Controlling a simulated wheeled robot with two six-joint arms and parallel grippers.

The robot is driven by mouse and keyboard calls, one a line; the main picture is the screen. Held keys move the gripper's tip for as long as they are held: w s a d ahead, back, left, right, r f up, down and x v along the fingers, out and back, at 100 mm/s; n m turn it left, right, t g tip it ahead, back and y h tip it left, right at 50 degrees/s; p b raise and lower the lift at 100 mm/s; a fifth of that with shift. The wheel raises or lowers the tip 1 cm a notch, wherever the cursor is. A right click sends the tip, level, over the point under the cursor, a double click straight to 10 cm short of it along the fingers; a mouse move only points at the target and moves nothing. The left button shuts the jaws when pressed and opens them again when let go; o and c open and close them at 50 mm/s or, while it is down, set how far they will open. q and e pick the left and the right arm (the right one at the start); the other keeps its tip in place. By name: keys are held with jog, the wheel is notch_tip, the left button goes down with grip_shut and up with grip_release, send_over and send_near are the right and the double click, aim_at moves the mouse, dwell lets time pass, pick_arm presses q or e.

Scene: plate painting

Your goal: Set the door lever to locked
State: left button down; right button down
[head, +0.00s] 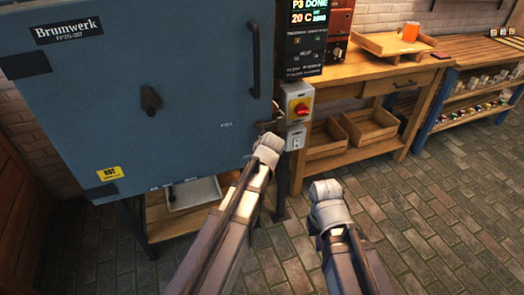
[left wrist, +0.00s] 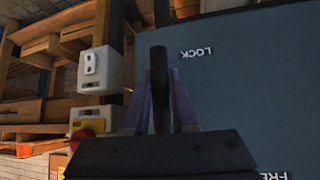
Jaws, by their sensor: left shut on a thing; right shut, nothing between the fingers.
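The blue kiln door (head: 190,60) fills the left of the head view. The dark door lever (left wrist: 158,75) stands between the fingers of my left gripper (left wrist: 160,110) in the left wrist view, and the gripper is shut on it. The LOCK label (left wrist: 196,52) is beside the lever's upper part, to its right. The FREE label (left wrist: 274,177) is at the lower right, away from the lever. In the head view my left wrist mostly hides the lever at the door's right edge. My right gripper (head: 326,189) is shut and empty, over the floor right of the left arm.
A grey switch box with a red knob (head: 300,108) is right beside the kiln, close to my left gripper. A vertical door handle (head: 254,60) is above. A wooden workbench (head: 365,78) with trays stands behind. The brick floor at right is clear.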

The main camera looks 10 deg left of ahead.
pick_arm(q)
jog(key=c, duration=0.7)
grip_release()
jog(key=shift+c, duration=0.2)
jog(key=p+v, duration=0.5)
jog(key=v, duration=0.2)
jog(key=shift+s+d+r, duration=0.15)
jog(key=shift+s+r, duration=0.05)
jog(key=shift+r, duration=0.1)
jog(key=shift+p, duration=0.3)
jog(key=s+d+r+m+g+p, duration=0.1)
jog(key=s+d+m+g+p, duration=0.1)
jog(key=s, duration=0.5)
jog(key=s+d+r+m+g+h+p, duration=0.1)
jog(key=s+d+r+m+g+p, duration=0.1)
jog(key=s, duration=0.6)
jog(key=s+d+r+m+g+h+p, duration=0.1)
jog(key=s+d+m+g+p, duration=0.3)
jog(key=s+p, duration=0.3)
jog(key=shift+s+d+r+g, duration=0.3)
jog(key=shift+s+d+r, duration=0.1)
jog(key=shift+s+d, duration=0.4)
